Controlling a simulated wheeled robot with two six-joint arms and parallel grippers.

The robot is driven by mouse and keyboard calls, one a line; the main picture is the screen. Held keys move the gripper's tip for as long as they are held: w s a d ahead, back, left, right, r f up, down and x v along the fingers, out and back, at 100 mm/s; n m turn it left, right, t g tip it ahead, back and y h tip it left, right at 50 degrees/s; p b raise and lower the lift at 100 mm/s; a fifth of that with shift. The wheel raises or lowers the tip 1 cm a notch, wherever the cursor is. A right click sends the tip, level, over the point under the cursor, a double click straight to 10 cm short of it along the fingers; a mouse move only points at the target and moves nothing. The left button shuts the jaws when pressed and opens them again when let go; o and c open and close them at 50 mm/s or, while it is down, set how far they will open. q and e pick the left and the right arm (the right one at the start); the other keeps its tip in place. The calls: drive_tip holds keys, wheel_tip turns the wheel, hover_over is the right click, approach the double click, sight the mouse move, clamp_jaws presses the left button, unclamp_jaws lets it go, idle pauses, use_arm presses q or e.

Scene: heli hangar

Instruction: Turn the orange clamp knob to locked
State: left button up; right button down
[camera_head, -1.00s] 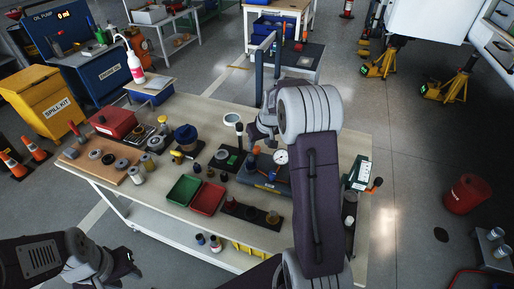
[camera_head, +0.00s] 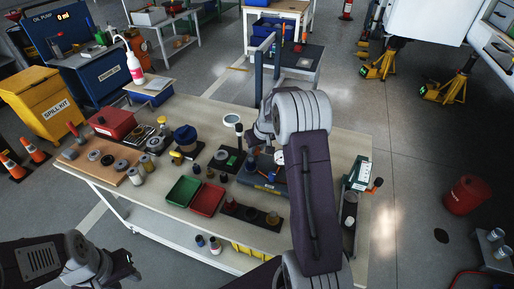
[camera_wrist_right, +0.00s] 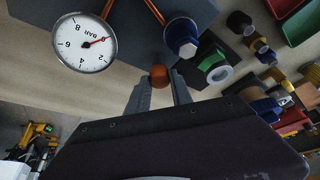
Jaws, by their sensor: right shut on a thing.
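The orange clamp knob (camera_wrist_right: 159,76) shows in the right wrist view between the fingertips of my right gripper (camera_wrist_right: 159,88), which is shut on it. Its locked or unlocked state cannot be read. A round white pressure gauge (camera_wrist_right: 84,43) with a red needle is beside it, and a blue-capped fitting (camera_wrist_right: 181,38) is close above it. In the head view, the dark blue fixture (camera_head: 262,183) lies on the bench, partly hidden by my right arm. My left gripper (camera_head: 131,268) is low at the left, away from the bench objects; its opening is unclear.
The pale workbench (camera_head: 330,147) carries a green tray (camera_head: 182,191), a red tray (camera_head: 207,199), a red box (camera_head: 113,123) and several small parts. A green-and-white box (camera_head: 358,172) stands at the right edge. The bench's far right part is mostly bare.

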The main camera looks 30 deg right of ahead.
drive_tip(key=shift+d+f+n+y+b, duration=0.15)
drive_tip(key=shift+n+y+b, duration=0.25)
drive_tip(key=shift+n+b, duration=0.65)
drive_tip(key=shift+n+y+b, duration=0.35)
drive_tip(key=shift+n+y, duration=0.05)
drive_tip(key=shift+n, duration=0.55)
drive_tip(key=shift+n+y, duration=0.3)
drive_tip(key=shift+n, duration=0.6)
drive_tip(key=shift+r+n+g+y, duration=0.2)
drive_tip(key=shift+n+g+y, duration=0.15)
drive_tip(key=shift+n, duration=0.65)
drive_tip(key=n+p, duration=0.1)
drive_tip(key=n+g+y+p, duration=0.1)
drive_tip(key=n, duration=0.1)
drive_tip(key=shift+w+d+r+n+p, duration=0.1)
drive_tip(key=shift+r+n+p, duration=0.05)
drive_tip(key=shift+n+p, duration=0.15)
drive_tip(key=n+g+p, duration=0.1)
drive_tip(key=n+p, duration=0.3)
drive_tip(key=shift+w+g+y, duration=0.1)
drive_tip(key=shift+g+y, duration=0.15)
drive_tip(key=shift+g, duration=0.1)
drive_tip(key=shift+n+g+p, duration=0.4)
drive_tip(key=shift+n+p, duration=0.8)
drive_tip(key=shift+f, duration=0.2)
